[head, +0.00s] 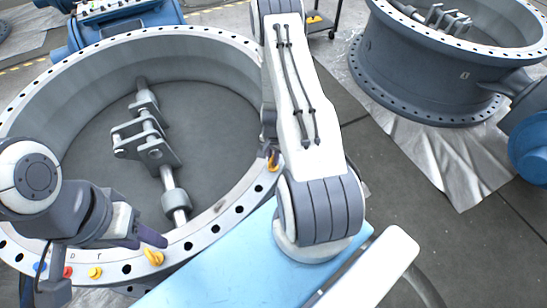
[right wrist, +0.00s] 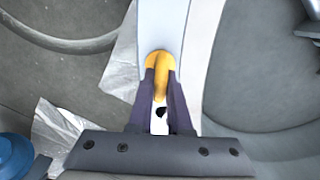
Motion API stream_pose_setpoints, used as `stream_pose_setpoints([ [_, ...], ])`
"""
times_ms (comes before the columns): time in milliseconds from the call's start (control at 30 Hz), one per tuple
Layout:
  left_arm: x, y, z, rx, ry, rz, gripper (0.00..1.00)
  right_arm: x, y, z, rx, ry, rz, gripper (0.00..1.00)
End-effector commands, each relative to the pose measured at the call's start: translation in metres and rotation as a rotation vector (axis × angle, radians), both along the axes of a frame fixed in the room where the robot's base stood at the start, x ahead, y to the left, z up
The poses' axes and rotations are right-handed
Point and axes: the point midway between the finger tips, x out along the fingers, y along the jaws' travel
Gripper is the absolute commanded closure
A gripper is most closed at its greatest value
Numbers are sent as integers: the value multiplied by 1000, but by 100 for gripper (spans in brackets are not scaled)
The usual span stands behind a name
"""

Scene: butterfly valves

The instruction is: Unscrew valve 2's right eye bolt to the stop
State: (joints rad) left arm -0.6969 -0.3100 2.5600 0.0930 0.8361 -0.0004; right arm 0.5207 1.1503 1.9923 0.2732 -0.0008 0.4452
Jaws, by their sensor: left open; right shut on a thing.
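The large grey valve ring (head: 215,222) lies open side up at the left of the head view; I take it as valve 2, its number unreadable. Its right yellow eye bolt (head: 273,162) stands at the flange's right side, partly behind my right arm. My right gripper (right wrist: 162,88) is shut on this eye bolt; in the right wrist view the yellow eye (right wrist: 160,62) shows between and beyond the dark fingertips. The left eye bolt (head: 153,257) is on the near flange. My left gripper (head: 150,240) is open just above it, apparently not holding it.
Blue, red and yellow markers (head: 68,271) sit on the near-left flange. A shaft with a bracket (head: 150,140) lies inside the ring. Another valve (head: 430,75) stands at the upper right on silvery sheeting (head: 440,150). Grey floor (head: 385,175) lies clear between them.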

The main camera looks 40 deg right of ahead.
Motion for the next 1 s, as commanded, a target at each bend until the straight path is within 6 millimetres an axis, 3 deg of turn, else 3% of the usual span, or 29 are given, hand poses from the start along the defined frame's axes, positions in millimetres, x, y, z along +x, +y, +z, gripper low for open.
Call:
stream_pose_setpoints([
  [1000, 0, 0, 0, 0, 0, 0, 53, 1, 1, 0, 0, 0, 965, 100],
])
